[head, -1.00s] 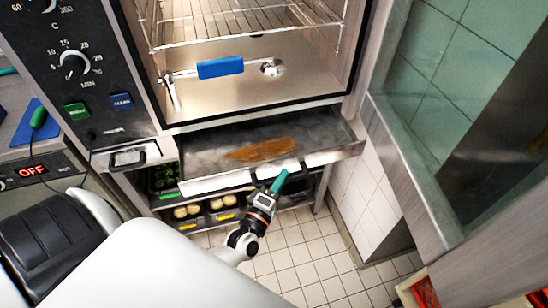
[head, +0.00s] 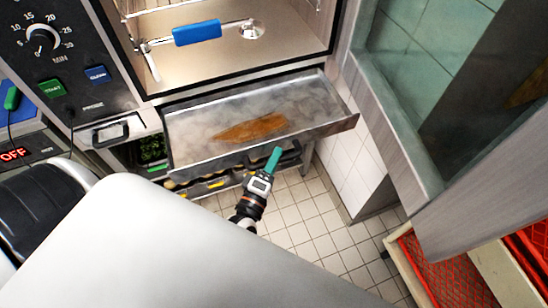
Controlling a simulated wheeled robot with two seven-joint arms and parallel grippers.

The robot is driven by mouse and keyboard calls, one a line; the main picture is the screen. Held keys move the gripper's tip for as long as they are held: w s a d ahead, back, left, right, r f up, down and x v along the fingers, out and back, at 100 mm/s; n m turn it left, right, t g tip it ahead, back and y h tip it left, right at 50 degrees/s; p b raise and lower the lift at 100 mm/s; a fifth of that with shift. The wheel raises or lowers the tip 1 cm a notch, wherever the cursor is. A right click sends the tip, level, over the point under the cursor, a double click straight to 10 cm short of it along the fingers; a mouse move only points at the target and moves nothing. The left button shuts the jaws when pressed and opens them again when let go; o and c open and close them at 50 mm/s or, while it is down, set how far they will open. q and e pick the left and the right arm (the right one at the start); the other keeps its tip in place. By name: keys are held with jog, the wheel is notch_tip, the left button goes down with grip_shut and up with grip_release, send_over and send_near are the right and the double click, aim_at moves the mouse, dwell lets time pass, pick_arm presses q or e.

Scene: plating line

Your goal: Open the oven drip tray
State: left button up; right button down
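The oven drip tray (head: 200,145) is a shallow steel tray with a long brown patch (head: 250,129) on its bottom. It stands pulled out from under the oven chamber. My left gripper (head: 273,160) is at the middle of the tray's front edge, with a teal finger pointing up against or just in front of it. Only one finger shows clearly, so its opening and any hold on the edge cannot be made out. My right gripper is not in view.
The oven chamber (head: 250,60) is open above the tray, with a blue-handled rod (head: 197,32) at its front. The glass-panelled door (head: 440,90) stands open at the right. Below are food containers (head: 152,150). Red crates (head: 455,275) stand at lower right.

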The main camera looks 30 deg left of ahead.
pick_arm(q)
jog(key=s+f+b, duration=0.1)
jog(key=s+b, duration=0.1)
jog(key=s, duration=1)
jog(key=shift+d+f, duration=0.25)
jog(key=shift+d, duration=0.15)
